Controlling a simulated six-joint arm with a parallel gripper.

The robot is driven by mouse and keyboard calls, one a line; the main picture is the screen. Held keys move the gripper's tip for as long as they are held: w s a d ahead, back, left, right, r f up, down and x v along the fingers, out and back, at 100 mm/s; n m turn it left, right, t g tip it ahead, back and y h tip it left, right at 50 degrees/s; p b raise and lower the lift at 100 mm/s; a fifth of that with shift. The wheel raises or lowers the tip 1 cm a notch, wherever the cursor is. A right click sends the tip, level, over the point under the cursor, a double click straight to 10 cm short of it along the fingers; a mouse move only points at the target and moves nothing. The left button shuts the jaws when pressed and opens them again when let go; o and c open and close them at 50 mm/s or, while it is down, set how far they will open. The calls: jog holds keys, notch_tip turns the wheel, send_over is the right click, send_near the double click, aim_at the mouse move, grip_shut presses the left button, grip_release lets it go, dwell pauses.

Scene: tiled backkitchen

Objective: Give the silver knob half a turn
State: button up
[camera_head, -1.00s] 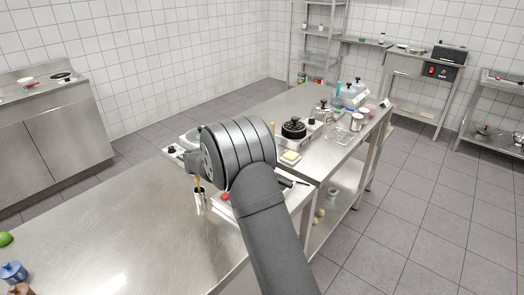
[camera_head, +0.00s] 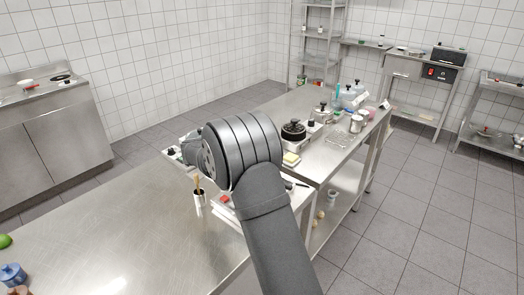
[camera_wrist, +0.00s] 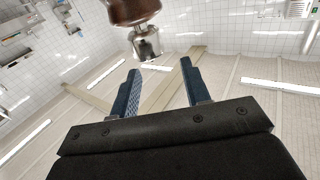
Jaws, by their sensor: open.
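The silver knob (camera_wrist: 146,43) shows in the wrist view, on the end of a rounded brown body (camera_wrist: 132,10) cut off by the top edge. The wrist view looks upside down, with ceiling lights low in the picture. My gripper (camera_wrist: 160,70) is open, its two blue fingers apart with nothing between them. The knob lies beyond the fingertips, nearer the left finger, and appears apart from both. In the head view my dark arm hides the gripper, and I cannot make out the knob there.
A steel counter (camera_head: 130,225) runs under my arm. A cup with wooden utensils (camera_head: 199,197) stands left of the arm. A black-lidded pot (camera_head: 293,131), a yellow block on a dish (camera_head: 291,159) and a wire rack (camera_head: 340,138) stand beyond. The near-left counter is mostly bare.

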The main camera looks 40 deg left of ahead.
jog(key=w+d+r, duration=0.3)
jog(key=d+r, duration=0.4)
jog(key=d, duration=0.4)
jog(key=shift+w, duration=0.35)
jog(key=shift+d+r, duration=0.1)
jog(key=shift+d, duration=0.05)
jog(key=s+d+f+n+g+y, duration=0.1)
jog(key=s+f+n+g+y, duration=0.2)
jog(key=s+f+n+y, duration=0.75)
jog(key=s+d+f+n+g+y, duration=0.1)
jog(key=s+d+n+g+y, duration=0.15)
jog(key=n+y, duration=0.9)
jog(key=w+a+m+y, duration=0.1)
jog(key=w+a, duration=0.2)
jog(key=a, duration=0.2)
jog(key=w+a+m+y, duration=0.1)
jog(key=w+a, duration=0.2)
jog(key=a, duration=0.2)
jog(key=w+a+m+y, duration=0.1)
jog(key=w+a+m, duration=0.1)
jog(key=a, duration=0.3)
jog(key=shift+w+r+t, duration=0.1)
jog(key=shift+w+t, duration=0.15)
jog(key=shift+w, duration=0.45)
